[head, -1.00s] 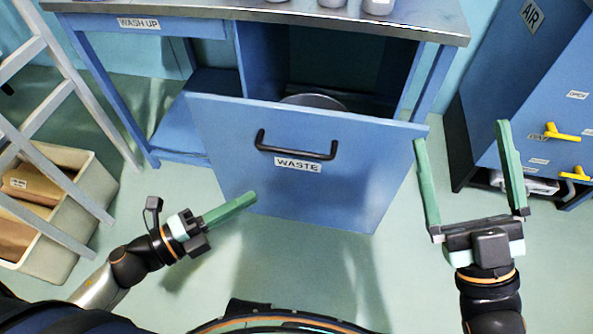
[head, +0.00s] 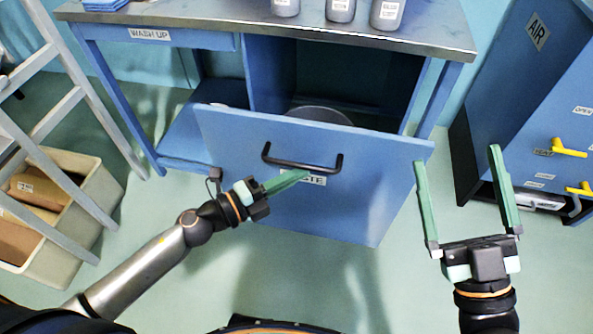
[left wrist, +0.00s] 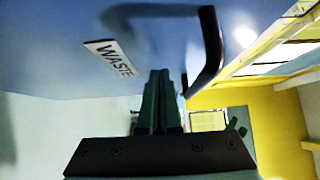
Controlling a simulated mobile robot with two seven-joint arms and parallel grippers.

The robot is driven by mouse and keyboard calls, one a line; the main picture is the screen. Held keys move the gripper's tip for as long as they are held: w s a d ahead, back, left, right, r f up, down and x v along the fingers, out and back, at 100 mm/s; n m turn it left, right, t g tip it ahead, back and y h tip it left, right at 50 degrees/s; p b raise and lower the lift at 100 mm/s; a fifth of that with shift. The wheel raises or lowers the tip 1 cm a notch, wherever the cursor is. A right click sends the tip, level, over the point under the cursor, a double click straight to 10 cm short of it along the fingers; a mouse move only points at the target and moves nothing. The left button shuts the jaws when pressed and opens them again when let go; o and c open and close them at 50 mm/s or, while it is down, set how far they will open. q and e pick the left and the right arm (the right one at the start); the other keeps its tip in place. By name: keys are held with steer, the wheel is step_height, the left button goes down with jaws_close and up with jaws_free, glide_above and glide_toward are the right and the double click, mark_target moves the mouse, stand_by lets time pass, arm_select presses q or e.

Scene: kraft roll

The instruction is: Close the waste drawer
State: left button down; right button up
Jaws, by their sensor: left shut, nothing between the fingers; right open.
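The blue waste drawer (head: 330,205) stands pulled out from under the steel-topped bench, with a round grey bin partly visible behind its front. A black bar handle (head: 303,166) is on its front above the WASTE label. My left gripper (head: 305,174) is shut and empty, its fingertips in front of the label just below the handle; whether they touch the front I cannot tell. In the left wrist view the shut fingers (left wrist: 158,80) point up beside the label (left wrist: 110,58) and handle. My right gripper (head: 456,155) is open and empty, right of the drawer.
The bench top (head: 240,20) carries several grey bottles (head: 340,10). A ladder (head: 75,110) and a beige crate (head: 85,200) stand at the left. A blue AIR cabinet (head: 520,100) with yellow handles stands at the right. The floor before the drawer is clear.

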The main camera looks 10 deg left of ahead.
arm_select(q)
steer(key=shift+w, duration=0.2)
arm_select(e)
steer(key=shift+s+r+y, duration=0.15)
steer(key=shift+r+y, duration=0.15)
steer(key=shift+r, duration=0.35)
